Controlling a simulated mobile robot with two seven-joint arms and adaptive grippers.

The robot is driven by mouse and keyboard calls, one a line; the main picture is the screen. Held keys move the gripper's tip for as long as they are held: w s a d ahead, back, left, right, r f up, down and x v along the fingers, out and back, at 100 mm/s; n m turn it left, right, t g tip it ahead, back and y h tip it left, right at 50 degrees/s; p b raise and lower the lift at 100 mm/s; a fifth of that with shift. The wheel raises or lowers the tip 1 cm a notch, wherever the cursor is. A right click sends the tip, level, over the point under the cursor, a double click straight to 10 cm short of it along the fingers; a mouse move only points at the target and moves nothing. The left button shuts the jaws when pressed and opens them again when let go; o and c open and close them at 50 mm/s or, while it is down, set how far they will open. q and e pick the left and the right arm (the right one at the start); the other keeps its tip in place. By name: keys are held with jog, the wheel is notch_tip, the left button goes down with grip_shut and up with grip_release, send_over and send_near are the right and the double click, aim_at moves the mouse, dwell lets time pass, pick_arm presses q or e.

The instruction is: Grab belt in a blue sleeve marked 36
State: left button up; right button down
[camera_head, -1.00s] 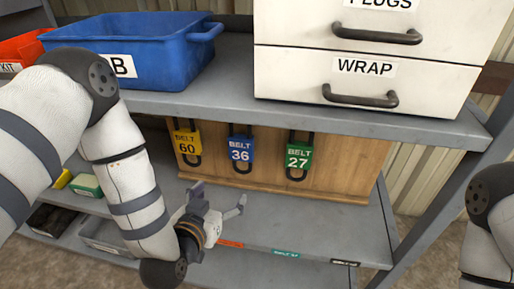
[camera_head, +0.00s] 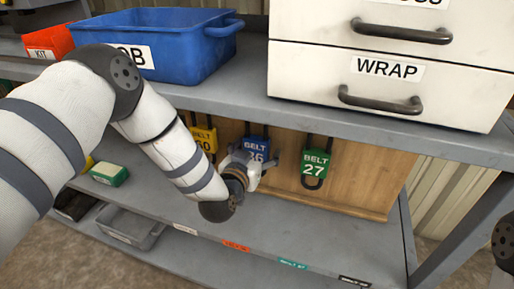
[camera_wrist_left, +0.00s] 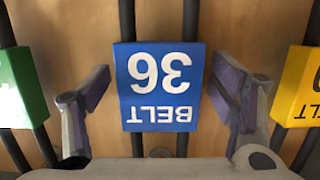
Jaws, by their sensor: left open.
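The belt in the blue sleeve marked 36 (camera_head: 257,146) hangs on the wooden board between a yellow and a green one. My left gripper (camera_head: 250,165) is in front of it and hides its lower part in the head view. In the left wrist view the blue sleeve (camera_wrist_left: 158,88) shows upside down, between the two spread fingers of the open left gripper (camera_wrist_left: 160,92). Gaps show on both sides, so the fingers do not touch it. My right gripper is out of view; only a bit of that arm shows at the right edge.
The yellow sleeve marked 60 (camera_head: 205,138) and the green sleeve marked 27 (camera_head: 315,163) hang close on either side. The upper shelf edge (camera_head: 350,122) runs above, with a blue bin (camera_head: 170,50) and a white drawer unit (camera_head: 385,80) on it. The lower shelf (camera_head: 330,235) is mostly clear.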

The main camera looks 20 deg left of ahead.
pick_arm(q)
jog(key=c, duration=1.3)
jog(key=shift+r, duration=0.15)
